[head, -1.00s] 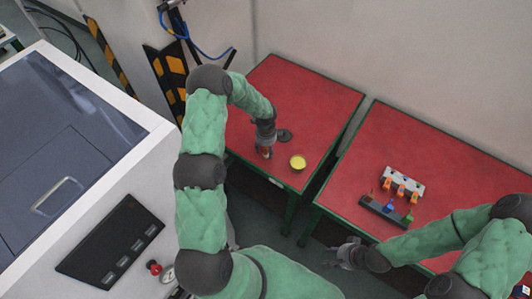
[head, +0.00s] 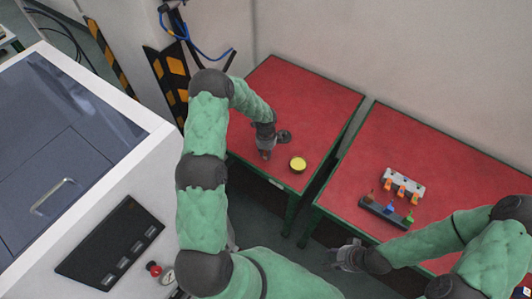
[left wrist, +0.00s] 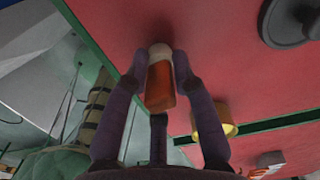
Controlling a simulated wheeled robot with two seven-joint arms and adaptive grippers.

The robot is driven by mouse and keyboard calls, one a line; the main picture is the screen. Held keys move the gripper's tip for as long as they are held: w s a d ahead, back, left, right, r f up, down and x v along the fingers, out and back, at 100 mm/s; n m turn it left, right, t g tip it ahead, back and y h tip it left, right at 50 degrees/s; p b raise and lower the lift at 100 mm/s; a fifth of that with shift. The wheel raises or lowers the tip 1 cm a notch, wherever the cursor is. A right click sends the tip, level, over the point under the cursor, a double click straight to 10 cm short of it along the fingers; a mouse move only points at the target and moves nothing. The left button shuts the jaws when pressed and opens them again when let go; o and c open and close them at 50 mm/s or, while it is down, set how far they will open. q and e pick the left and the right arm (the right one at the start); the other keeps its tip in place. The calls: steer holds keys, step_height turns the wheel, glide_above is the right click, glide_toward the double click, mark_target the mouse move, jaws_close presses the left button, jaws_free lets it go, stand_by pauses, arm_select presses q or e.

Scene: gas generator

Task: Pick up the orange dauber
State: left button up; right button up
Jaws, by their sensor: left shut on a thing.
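The orange dauber (left wrist: 160,88), with a pale rounded tip, is between the fingers of my left gripper (left wrist: 160,72) in the left wrist view. The fingers are shut on its sides. In the head view my left gripper (head: 266,153) is over the near part of the left red table, and the dauber is mostly hidden there. I cannot tell whether the dauber touches the table. My right gripper (head: 340,257) is in front of the right table, away from the dauber; its finger opening is unclear.
A yellow round container (head: 298,164) stands right of my left gripper on the left table (head: 320,100). A dark round piece (head: 284,137) lies behind it. The right table holds a white rack with orange parts (head: 403,184) and a dark tray (head: 385,213). A gap separates the tables.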

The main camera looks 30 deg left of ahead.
arm_select(q)
steer(key=shift+r, duration=0.5)
step_height(320, 180, up, 3)
steer(key=shift+f, duration=0.2)
steer(key=s+d+r, duration=0.9)
steer(key=s+d, duration=0.1)
steer(key=shift+r, duration=0.2)
steer(key=shift+w, duration=0.1)
stand_by(0.9)
